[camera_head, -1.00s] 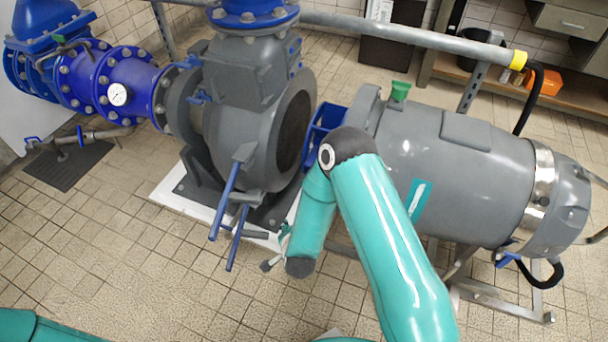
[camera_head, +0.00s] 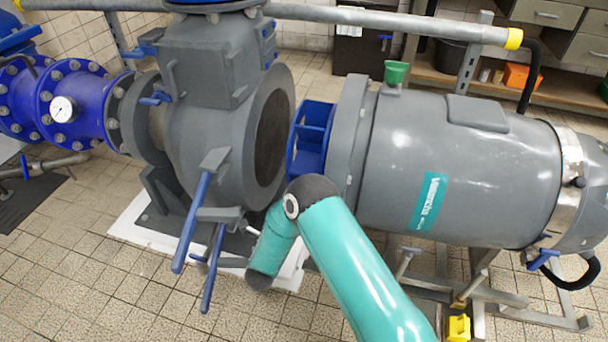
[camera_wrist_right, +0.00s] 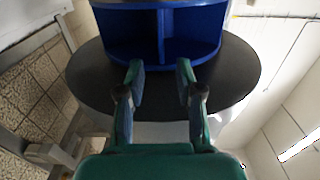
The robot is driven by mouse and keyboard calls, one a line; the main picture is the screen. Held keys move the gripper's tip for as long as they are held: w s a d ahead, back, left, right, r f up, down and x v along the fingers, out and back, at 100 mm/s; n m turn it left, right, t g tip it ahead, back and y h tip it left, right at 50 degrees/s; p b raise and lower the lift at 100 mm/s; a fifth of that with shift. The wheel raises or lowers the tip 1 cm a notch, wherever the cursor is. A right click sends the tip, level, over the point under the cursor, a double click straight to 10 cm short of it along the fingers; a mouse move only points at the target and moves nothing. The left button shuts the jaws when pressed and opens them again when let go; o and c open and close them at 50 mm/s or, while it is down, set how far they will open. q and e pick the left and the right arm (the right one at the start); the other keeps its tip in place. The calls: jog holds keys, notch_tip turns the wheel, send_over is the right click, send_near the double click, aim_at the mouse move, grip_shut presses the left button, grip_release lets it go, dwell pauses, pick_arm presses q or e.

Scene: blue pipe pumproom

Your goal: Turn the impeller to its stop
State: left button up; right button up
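The impeller (camera_head: 311,140) is a blue vaned wheel on the front end of the grey motor unit (camera_head: 465,165). It faces the open round mouth of the grey pump housing (camera_head: 272,140), with a gap between. In the right wrist view the impeller (camera_wrist_right: 205,35) fills the top, with one upright vane (camera_wrist_right: 161,35) near the middle. My right gripper (camera_wrist_right: 161,78) is open, its fingertips apart on either side of that vane's near end. I cannot tell whether they touch it. In the head view my right arm hides that gripper. My left gripper is not in view.
Two blue-handled levers (camera_head: 194,222) stick out from the pump housing's front. A green funnel (camera_head: 396,72) stands on the motor unit. A grey rail (camera_head: 400,20) runs behind. A yellow block (camera_head: 458,328) is below the motor unit. Tiled floor is free at the lower left.

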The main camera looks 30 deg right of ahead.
aim_at(301, 172)
jog(key=b+x, duration=0.3)
jog(key=x, duration=0.8)
jog(key=shift+w+d+f, duration=0.1)
jog(key=shift+w, duration=0.1)
jog(key=shift+w+d, duration=0.4)
grip_shut()
